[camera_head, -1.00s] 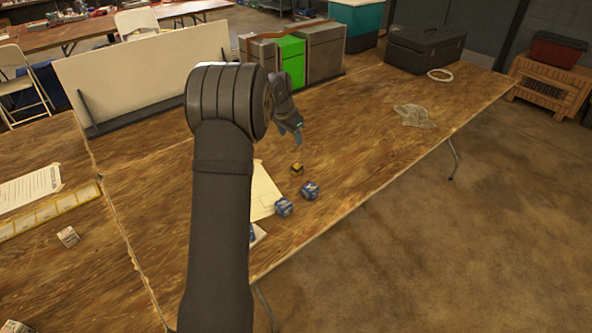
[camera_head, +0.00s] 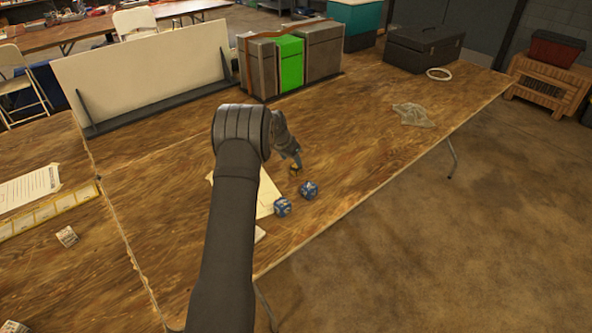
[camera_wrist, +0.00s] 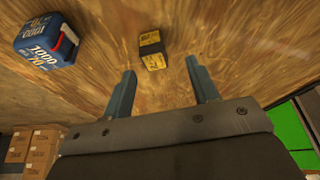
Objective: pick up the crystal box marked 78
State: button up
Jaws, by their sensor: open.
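A small black and yellow box (camera_head: 296,170) sits on the wooden table, partly hidden by my gripper (camera_head: 294,159) in the head view. In the wrist view the box (camera_wrist: 151,50) lies just beyond my fingertips, roughly midway between them. Its yellow face carries dark print that I cannot read for certain. My gripper (camera_wrist: 163,82) is open and empty. Its two blue-grey fingers stand apart, and neither appears to touch the box.
Two blue and white boxes (camera_head: 308,190) (camera_head: 282,207) stand near the small box; one (camera_wrist: 45,40) shows at the wrist view's upper left. A paper sheet (camera_head: 266,192) lies beside them. A green box (camera_head: 289,64) stands at the back.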

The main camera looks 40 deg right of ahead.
aim_at(295, 166)
jog(key=x, duration=0.4)
jog(key=shift+s+d, duration=0.2)
jog(key=shift+s, duration=0.15)
jog(key=shift+d+f, duration=0.25)
jog(key=shift+f, duration=0.3)
jog(key=shift+c, duration=0.4)
jog(key=c, duration=1)
